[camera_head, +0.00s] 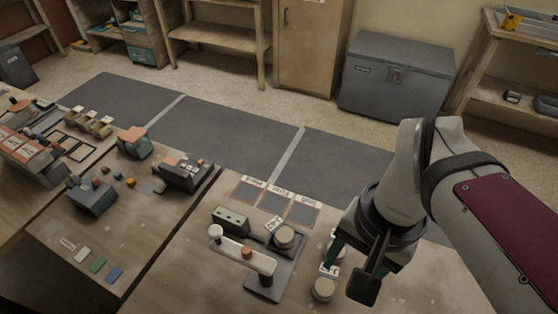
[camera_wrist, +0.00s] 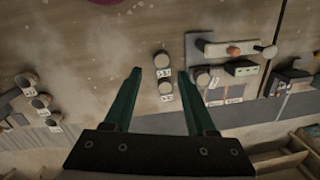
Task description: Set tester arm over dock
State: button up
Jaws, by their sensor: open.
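The tester (camera_head: 262,285) stands on the wooden table in the head view, left of my gripper. Its white swing arm (camera_head: 230,244) has an orange knob (camera_head: 246,252) midway and a white round end at the left. The arm lies in front of a green-grey box, apart from the round dock (camera_head: 284,237), which is uncovered. In the wrist view the arm (camera_wrist: 215,48) and dock (camera_wrist: 203,78) lie right of the fingers. My gripper (camera_head: 349,272) is open and empty above the table; its two teal fingers (camera_wrist: 160,74) show in the wrist view.
Two labelled round pucks (camera_wrist: 162,60) lie on the table below the gap between my fingers. Another bench with blocks and devices (camera_head: 92,196) is at left. Bare tabletop lies in front.

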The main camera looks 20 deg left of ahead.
jog(key=w+a+r+n, duration=0.1)
jog(key=w+a+n, duration=0.15)
jog(key=a, duration=0.55)
jog(key=n+h, duration=0.1)
jog(key=n, duration=0.1)
send_over(246, 249)
jog(key=shift+t, duration=0.3)
notch_tip(246, 249, down, 15)
jog(key=shift+r, duration=0.2)
grip_shut()
